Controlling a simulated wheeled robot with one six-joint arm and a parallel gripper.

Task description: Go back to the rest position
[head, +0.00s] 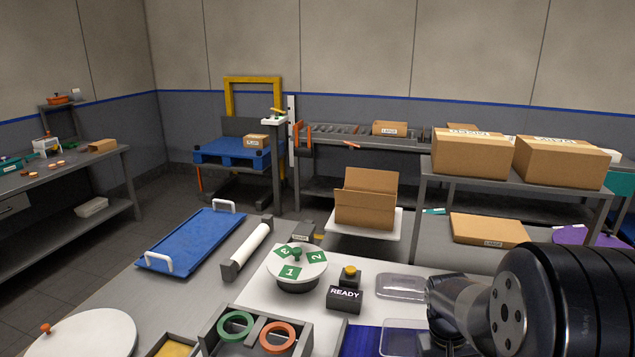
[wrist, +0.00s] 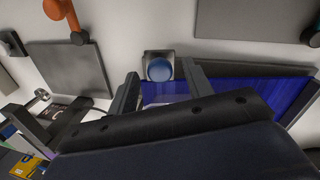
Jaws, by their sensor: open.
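My gripper (wrist: 160,68) shows in the wrist view with its two fingers spread apart and nothing between them. Beyond the gap between the fingertips is a small grey block with a round blue top (wrist: 159,69); I cannot tell the exact distance to it. In the head view my arm reaches in from the lower right, and its gripper end cannot be made out there.
The near table holds a blue tray (head: 197,240), a white roll (head: 249,250), a numbered round lid (head: 297,262), a READY box (head: 344,298) and clear plastic trays (head: 400,287). An open carton (head: 366,203) stands behind. Dark blue material (wrist: 235,92) lies beside the block.

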